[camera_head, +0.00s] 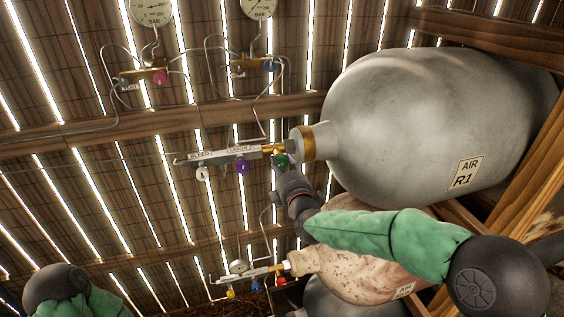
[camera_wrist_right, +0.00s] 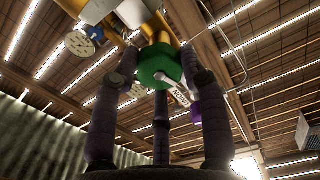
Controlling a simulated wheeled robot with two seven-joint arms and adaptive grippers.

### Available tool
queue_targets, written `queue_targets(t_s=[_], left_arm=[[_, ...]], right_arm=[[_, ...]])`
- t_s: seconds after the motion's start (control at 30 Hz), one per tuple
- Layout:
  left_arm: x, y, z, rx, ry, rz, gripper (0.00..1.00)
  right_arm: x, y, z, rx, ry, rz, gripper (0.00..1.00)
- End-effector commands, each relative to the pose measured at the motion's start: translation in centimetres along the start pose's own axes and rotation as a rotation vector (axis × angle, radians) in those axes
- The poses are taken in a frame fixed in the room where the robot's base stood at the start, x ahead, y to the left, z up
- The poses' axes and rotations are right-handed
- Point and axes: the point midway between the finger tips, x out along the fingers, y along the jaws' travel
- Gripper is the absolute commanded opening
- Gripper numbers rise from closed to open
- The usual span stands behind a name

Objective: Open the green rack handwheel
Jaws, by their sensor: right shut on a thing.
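The green handwheel (camera_head: 281,160) sits under the brass fitting at the neck of the grey tank (camera_head: 430,120) labelled AIR R1. In the right wrist view the green handwheel (camera_wrist_right: 160,66) is a round disc with a white tag hanging from it. My right gripper (camera_head: 281,172) reaches up to it from below, with its fingers (camera_wrist_right: 160,90) around the wheel and shut on it. Part of the wheel is hidden by the fingers in the head view. My left arm shows only as a dark joint and green sleeve at the lower left; its gripper is out of view.
A purple handwheel (camera_head: 243,167) and a white one (camera_head: 203,173) hang from the same manifold (camera_head: 225,155), left of the green wheel. Gauges (camera_head: 152,12) and thin tubes are above. A rusty tank (camera_head: 350,272) with smaller valves is below. Wooden beams stand at the right.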

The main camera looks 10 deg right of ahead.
Motion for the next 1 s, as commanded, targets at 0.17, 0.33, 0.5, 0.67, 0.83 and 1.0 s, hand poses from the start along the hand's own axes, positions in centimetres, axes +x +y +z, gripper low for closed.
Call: queue_targets(t_s=[0.17, 0.33, 0.5, 0.67, 0.83, 1.0], left_arm=[[0.0, 0.0, 0.0, 0.0, 0.0, 0.0, 0.4], [0.0, 0.0, 0.0, 0.0, 0.0, 0.0, 0.4], [0.0, 0.0, 0.0, 0.0, 0.0, 0.0, 0.4], [0.1, 0.0, 0.0, 0.0, 0.0, 0.0, 0.4], [0.3, -0.1, 0.0, 0.0, 0.0, 0.0, 0.4], [0.3, -0.1, 0.0, 0.0, 0.0, 0.0, 0.4]], right_arm=[[0.0, -0.1, 0.0, -0.17, 0.0, -0.002, 0.49], [0.0, -0.1, 0.0, -0.164, 0.0, -0.001, 0.62], [0.0, 0.0, 0.0, -0.163, 0.0, 0.0, 0.62], [-0.9, 0.1, 0.0, -0.162, 0.0, 0.002, 0.62], [-2.7, 0.0, 0.0, -0.161, 0.0, 0.001, 0.62], [-4.4, 0.1, 0.0, -0.161, 0.001, 0.001, 0.62]])
